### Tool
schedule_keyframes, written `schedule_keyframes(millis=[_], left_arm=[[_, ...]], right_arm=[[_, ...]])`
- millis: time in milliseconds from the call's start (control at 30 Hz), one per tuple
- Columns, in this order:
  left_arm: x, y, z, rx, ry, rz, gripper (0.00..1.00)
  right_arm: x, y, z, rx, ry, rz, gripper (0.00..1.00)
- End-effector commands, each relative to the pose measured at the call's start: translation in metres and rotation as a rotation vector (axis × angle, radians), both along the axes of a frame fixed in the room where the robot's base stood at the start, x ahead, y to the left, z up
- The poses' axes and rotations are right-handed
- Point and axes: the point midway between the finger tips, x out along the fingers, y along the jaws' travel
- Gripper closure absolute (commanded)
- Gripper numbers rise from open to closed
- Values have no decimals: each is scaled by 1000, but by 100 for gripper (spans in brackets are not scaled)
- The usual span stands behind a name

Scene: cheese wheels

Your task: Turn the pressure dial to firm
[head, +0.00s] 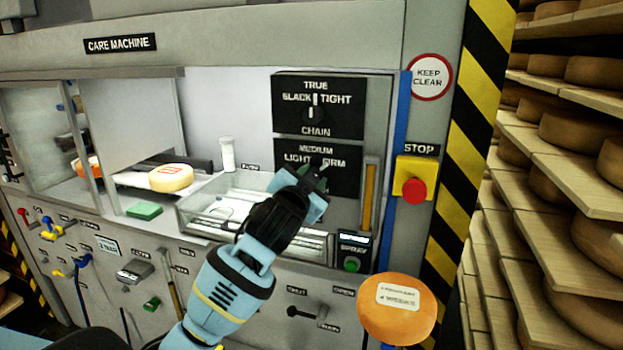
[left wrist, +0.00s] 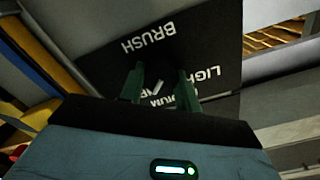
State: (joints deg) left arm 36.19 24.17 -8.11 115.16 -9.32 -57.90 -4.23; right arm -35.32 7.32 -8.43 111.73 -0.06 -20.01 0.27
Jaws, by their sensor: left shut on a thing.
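The pressure dial's black panel (head: 345,178) is on the care machine, marked LIGHT, MEDIUM and FIRM. It also shows in the left wrist view (left wrist: 190,40), with BRUSH on it. My left gripper (head: 318,178) is at this panel and hides most of the dial in the head view. In the left wrist view its two green fingers (left wrist: 160,88) are shut on the pressure dial (left wrist: 157,88), whose pale pointer mark shows between them. Which word the pointer faces I cannot tell. My right gripper is not in view.
A second dial panel (head: 318,98), marked SLACK, TRUE and TIGHT, is just above. A red STOP button (head: 414,190) is to the right. A clear tray (head: 195,212) and a cheese wheel (head: 171,179) are to the left. An orange wheel (head: 398,325) is below right.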

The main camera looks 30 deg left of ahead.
Motion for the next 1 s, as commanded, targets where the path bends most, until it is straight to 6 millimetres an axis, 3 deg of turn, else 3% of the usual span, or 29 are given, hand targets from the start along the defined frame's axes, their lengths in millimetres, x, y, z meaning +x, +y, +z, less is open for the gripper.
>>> schedule_keyframes(millis=[333,367,500,833,1000], left_arm=[[0,0,0,5,1,1,90],[0,0,0,5,1,1,65],[0,0,0,4,0,1,46],[-2,0,0,3,1,0,46],[-16,-4,-1,3,0,-1,46]], right_arm=[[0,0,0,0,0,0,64],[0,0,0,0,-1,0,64],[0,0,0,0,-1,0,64],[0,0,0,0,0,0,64],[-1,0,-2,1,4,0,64]])
